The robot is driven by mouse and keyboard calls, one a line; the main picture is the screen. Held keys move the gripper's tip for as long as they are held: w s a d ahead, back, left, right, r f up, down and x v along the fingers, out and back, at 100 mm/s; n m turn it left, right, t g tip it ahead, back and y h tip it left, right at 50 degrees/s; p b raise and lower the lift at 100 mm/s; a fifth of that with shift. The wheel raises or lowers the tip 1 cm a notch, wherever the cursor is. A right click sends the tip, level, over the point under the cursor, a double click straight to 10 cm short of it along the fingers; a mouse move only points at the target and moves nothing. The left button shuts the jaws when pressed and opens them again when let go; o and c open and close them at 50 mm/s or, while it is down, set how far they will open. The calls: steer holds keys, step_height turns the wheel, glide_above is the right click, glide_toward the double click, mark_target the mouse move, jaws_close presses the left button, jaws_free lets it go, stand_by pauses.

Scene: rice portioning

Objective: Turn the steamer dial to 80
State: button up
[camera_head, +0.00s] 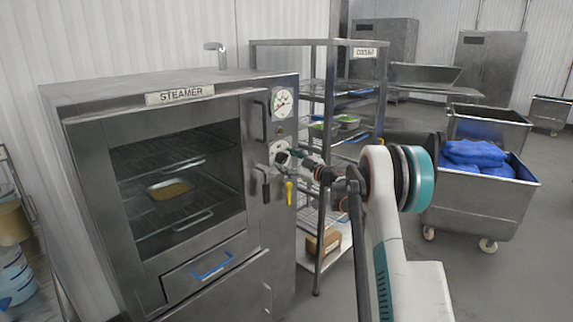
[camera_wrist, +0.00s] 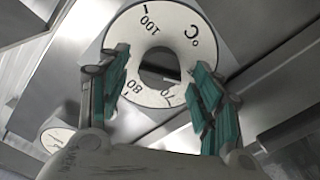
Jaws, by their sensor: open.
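The steamer (camera_head: 90,100) is a steel cabinet with a labelled top edge and a glass door. Its dial (camera_head: 279,150) is on the right side of the front, partly hidden by my gripper (camera_head: 297,155). In the wrist view the dial (camera_wrist: 175,18) is a white ring marked 70, 80, 100 and °C, with a grey centre. My gripper (camera_wrist: 160,58) is open there, with a teal finger on each side of the centre, overlapping the ring. Whether the fingers touch the dial is unclear.
A round gauge (camera_head: 282,103) sits above the dial and a yellow lever (camera_head: 289,192) below it. A metal tray (camera_head: 170,190) is inside the steamer. A wire shelf rack (camera_head: 330,42) stands just right. A steel cart (camera_head: 480,212) holds blue bags.

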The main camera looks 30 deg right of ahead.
steer(key=shift+w+a, duration=0.2)
steer(key=shift+w, duration=0.25)
steer(key=c, duration=1)
steer(key=shift+c, duration=0.2)
